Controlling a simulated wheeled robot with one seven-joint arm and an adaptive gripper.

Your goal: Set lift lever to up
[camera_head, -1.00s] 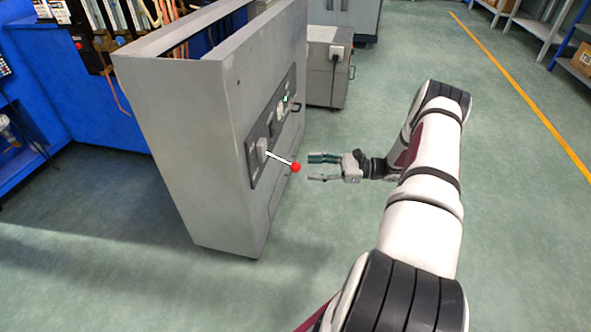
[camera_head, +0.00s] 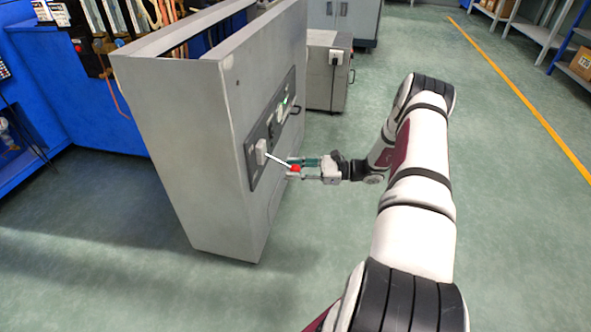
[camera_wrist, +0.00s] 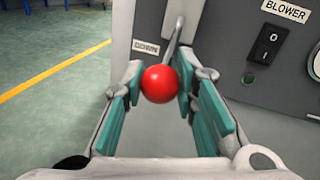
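The lift lever is a thin metal rod (camera_head: 279,160) with a red ball knob (camera_wrist: 160,84), sticking out from a panel on the side of a grey cabinet (camera_head: 185,130). A "DOWN" label (camera_wrist: 146,47) shows beside the lever in the wrist view. My gripper (camera_head: 292,168) is at the knob, its teal-padded fingers on both sides of it. In the wrist view the fingers (camera_wrist: 155,95) are apart, with the knob between them near the tips. A gap shows on the left; the right finger is very close to the knob, and contact is unclear.
A black rocker switch (camera_wrist: 268,45) under a "BLOWER" label (camera_wrist: 284,10) is right of the lever on the panel. A smaller grey box (camera_head: 326,75) stands behind the cabinet.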

